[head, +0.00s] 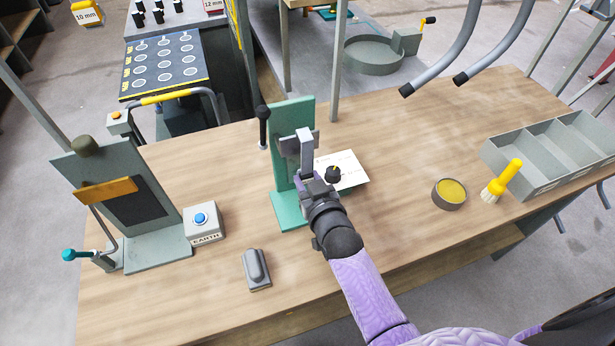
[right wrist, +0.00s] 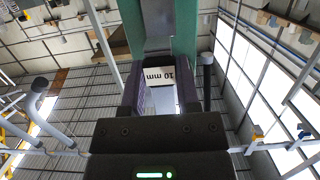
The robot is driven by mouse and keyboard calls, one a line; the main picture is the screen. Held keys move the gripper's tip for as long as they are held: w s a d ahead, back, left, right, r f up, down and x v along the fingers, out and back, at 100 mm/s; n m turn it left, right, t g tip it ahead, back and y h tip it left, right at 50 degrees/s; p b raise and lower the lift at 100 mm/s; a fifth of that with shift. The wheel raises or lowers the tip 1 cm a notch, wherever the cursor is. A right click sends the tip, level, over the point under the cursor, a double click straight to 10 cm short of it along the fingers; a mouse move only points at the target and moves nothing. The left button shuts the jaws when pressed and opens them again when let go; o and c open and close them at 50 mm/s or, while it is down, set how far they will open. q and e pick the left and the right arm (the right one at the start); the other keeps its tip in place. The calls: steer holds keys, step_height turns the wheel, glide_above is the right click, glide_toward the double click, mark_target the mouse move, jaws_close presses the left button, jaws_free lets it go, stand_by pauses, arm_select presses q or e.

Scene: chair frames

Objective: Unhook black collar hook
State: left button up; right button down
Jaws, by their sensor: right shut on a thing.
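A green upright stand (head: 293,112) rises from the table, with a dark bracket (head: 289,143) on its face. My right gripper (head: 309,172) is in front of this stand, shut on a grey piece (head: 305,146) close to the bracket. In the right wrist view, a white label reading "10 mm" (right wrist: 160,76) shows between the fingers of the gripper (right wrist: 159,98), with the green stand (right wrist: 184,25) behind. I cannot make out a separate black collar hook; the gripper hides part of the bracket. My left gripper is not in view.
A black knob-like piece (head: 333,175) is on white paper (head: 350,165) beside the stand. A black-knobbed lever (head: 263,125) stands at its left. A button box (head: 203,223), grey device (head: 257,270), yellow tin (head: 449,194), brush (head: 501,181) and tray (head: 540,190) share the table (head: 420,130).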

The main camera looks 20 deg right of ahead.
steer(key=shift+s+r+p, duration=0.3)
steer(key=shift+s+p, duration=0.6)
steer(key=shift+s+r+p, duration=0.2)
steer(key=shift+s+p, duration=0.5)
steer(key=shift+s, duration=0.9)
